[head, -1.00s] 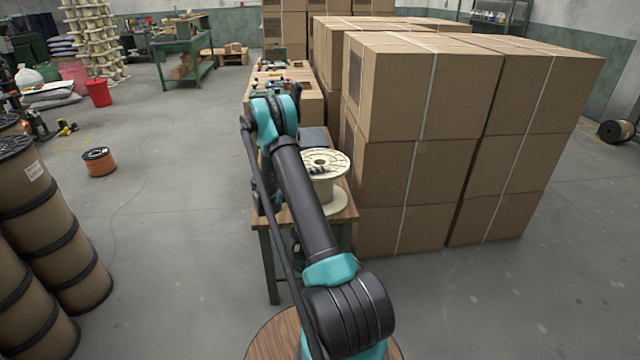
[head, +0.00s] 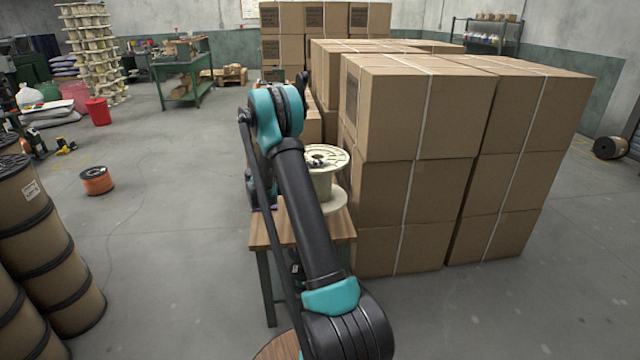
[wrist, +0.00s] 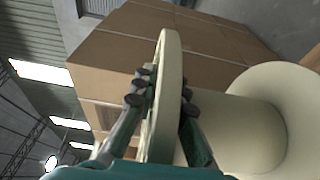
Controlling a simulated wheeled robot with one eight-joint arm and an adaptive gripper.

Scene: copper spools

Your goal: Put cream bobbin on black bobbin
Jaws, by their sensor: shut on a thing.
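The cream bobbin (head: 322,180) is upright over the right part of the wooden table (head: 273,229), partly behind my arm. In the wrist view the cream bobbin (wrist: 240,130) lies sideways across the picture. My gripper (wrist: 164,92) is shut on its upper flange, with dark finger pads on both faces of the rim. My arm hides the gripper in the head view. Whether the lower flange touches the table or hangs above it I cannot tell. I cannot make out the black bobbin on the table; my arm and the cream bobbin cover much of the tabletop.
Tall stacks of strapped cardboard boxes (head: 420,115) stand close to the table's right side. Large brown spools (head: 60,270) stand at the left. An orange spool (head: 97,181) and a dark-flanged spool (head: 608,148) lie on the floor. The floor left of the table is open.

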